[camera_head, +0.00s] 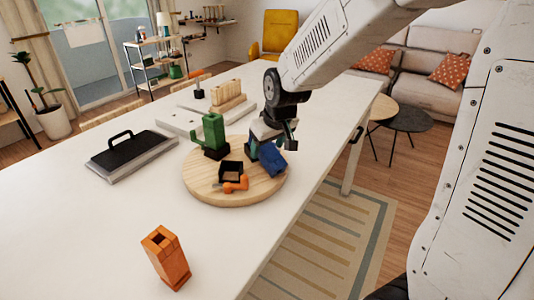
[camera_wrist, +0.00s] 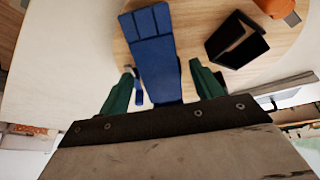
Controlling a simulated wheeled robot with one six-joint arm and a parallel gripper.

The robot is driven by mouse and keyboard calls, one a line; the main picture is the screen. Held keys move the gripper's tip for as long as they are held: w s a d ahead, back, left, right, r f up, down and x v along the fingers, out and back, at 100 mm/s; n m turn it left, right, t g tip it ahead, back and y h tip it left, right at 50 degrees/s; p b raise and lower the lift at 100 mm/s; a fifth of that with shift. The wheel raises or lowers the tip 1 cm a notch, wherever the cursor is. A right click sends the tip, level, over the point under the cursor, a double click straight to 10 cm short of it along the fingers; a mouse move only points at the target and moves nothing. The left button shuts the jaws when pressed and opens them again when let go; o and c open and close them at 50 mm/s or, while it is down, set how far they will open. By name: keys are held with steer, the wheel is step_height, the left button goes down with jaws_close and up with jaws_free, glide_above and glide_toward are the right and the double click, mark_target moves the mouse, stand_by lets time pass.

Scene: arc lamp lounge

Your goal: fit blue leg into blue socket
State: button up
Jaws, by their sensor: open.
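The blue leg (camera_head: 271,162) is a dark blue block on the right side of a round wooden board (camera_head: 215,199). In the wrist view the blue leg (camera_wrist: 156,62) lies lengthwise between the two green fingers of my gripper (camera_wrist: 164,80). The fingers stand apart, with a visible gap at least on the right side. In the head view my gripper (camera_head: 262,143) is low over the right part of the board and partly hides the leg. I cannot make out a blue socket in either view.
Also on the board are a green piece (camera_head: 213,135), a black open box (camera_head: 231,172) and an orange piece (camera_head: 236,185). An orange block (camera_head: 166,258) stands at the front. A black-topped tray (camera_head: 128,153) lies left, and a white slab (camera_head: 180,122) behind. The table's left front is clear.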

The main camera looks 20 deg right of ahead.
mark_target(266, 154)
steer(key=x, duration=0.4)
steer(key=shift+s+f, duration=0.1)
steer(key=c, duration=1.3)
